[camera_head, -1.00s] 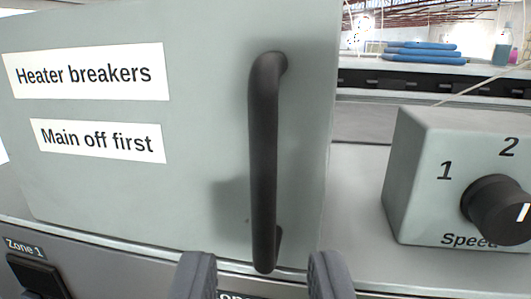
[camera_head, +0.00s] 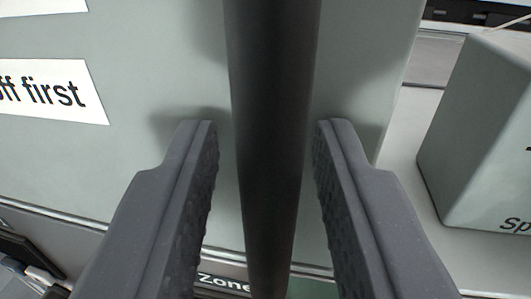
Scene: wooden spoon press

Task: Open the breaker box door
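The breaker box door (camera_head: 150,60) is a grey-green panel filling much of the view, and it looks shut. A white label (camera_head: 50,88) on it reads "ff first", cut off by the left edge. A thick black vertical bar handle (camera_head: 270,110) runs down the middle of the view, and its ends are out of frame. My gripper (camera_head: 264,135) is open, with one dark ridged finger on each side of the handle. Gaps show between the handle and both fingers. The fingertips are close to the door face.
A grey box (camera_head: 485,140) with part of its lettering showing stands to the right of the door, with a light strip of surface between them. Below the door is a panel with a partly hidden "Zone" label (camera_head: 222,282) and a dark switch at lower left.

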